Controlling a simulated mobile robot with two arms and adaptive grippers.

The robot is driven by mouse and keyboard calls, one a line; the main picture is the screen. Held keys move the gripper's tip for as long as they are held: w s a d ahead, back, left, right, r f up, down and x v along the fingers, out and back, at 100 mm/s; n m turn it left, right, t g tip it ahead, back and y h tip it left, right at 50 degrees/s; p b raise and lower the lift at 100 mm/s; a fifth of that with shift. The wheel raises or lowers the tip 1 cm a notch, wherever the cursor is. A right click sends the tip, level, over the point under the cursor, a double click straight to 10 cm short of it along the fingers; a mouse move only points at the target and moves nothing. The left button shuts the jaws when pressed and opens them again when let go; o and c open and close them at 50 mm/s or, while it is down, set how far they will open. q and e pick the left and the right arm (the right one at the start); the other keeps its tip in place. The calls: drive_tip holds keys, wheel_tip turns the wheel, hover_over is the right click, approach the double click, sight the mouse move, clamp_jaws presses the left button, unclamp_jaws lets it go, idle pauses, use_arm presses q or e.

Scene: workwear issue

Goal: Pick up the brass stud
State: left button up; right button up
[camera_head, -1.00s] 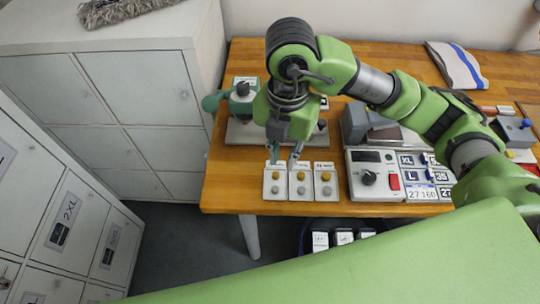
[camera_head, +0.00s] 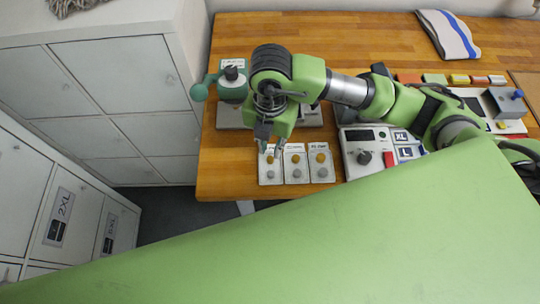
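Three small white holders stand side by side near the table's front edge: a left one (camera_head: 270,176), a middle one (camera_head: 296,179) and a right one (camera_head: 321,181). Each has a yellow, brass-looking stud above a grey one. The brass studs are at the left (camera_head: 270,159), the middle (camera_head: 295,158) and the right (camera_head: 320,157). Their labels are too small to read. My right gripper (camera_head: 270,151) points down at the left holder's brass stud, its fingers apart. I cannot tell whether the fingertips touch it. My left gripper is not in view.
A green-handled press (camera_head: 232,82) is behind left. White lockers (camera_head: 120,75) stand left of the table (camera_head: 222,165). A striped cloth (camera_head: 446,35) lies at the back.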

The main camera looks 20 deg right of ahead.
sight(270, 158)
wheel_tip(270, 158, down, 4)
drive_tip(key=shift+s+r+p, duration=0.1)
drive_tip(key=shift+r+p, duration=0.15)
drive_tip(key=shift+p, duration=0.6)
drive_tip(key=shift+f, duration=0.45)
drive_tip(key=shift+c, duration=0.4)
drive_tip(key=c, duration=0.3)
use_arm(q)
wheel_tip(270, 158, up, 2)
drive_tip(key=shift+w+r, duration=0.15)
use_arm(e)
drive_tip(key=shift+r, duration=0.1)
